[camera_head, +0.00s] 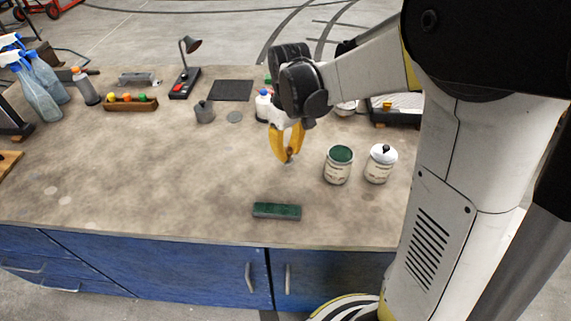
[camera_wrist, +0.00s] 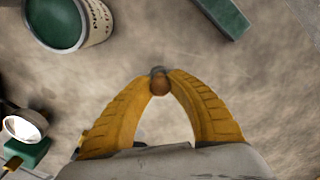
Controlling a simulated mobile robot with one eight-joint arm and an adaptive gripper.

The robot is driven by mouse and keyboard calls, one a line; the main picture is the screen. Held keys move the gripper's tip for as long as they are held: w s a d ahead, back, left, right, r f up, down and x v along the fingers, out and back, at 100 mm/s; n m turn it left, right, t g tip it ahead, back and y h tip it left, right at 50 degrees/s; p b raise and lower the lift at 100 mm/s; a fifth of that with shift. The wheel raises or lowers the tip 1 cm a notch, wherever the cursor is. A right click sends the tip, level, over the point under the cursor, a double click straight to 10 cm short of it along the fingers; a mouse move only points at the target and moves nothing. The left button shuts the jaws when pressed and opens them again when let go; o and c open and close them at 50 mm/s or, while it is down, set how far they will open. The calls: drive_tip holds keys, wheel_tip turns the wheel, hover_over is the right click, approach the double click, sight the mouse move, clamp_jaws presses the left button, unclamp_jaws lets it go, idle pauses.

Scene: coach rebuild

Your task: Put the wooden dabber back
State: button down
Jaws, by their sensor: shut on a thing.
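My gripper (camera_head: 287,155) hangs over the middle of the bench, left of two jars. Its yellow fingers also show in the wrist view (camera_wrist: 160,83), closed at the tips around a small, round, brown end of the wooden dabber (camera_wrist: 160,87). A dark band shows at that end; the rest of the dabber is hidden or seen end-on. A cream jar with a green top (camera_head: 339,165) stands right of the gripper and also shows in the wrist view (camera_wrist: 97,22). A white-topped jar with a black knob (camera_head: 381,164) stands beside it.
A dark green block (camera_head: 277,210) lies near the bench's front edge. A white bottle (camera_head: 263,105) stands behind the gripper. A grey pot (camera_head: 204,111), a wooden tray (camera_head: 130,104) and spray bottles (camera_head: 38,95) stand farther left. The left-front benchtop is largely clear.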

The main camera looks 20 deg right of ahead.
sight(286, 162)
drive_tip(key=shift+w+a+f, duration=0.1)
drive_tip(key=shift+a+f, duration=0.05)
drive_tip(key=shift+f, duration=0.05)
drive_tip(key=shift+f+b, duration=0.95)
drive_tip(key=shift+f, duration=0.95)
drive_tip(key=shift+f, duration=0.25)
drive_tip(key=c, duration=1.3)
unclamp_jaws()
drive_tip(key=shift+c, duration=0.2)
drive_tip(key=shift+r, duration=0.15)
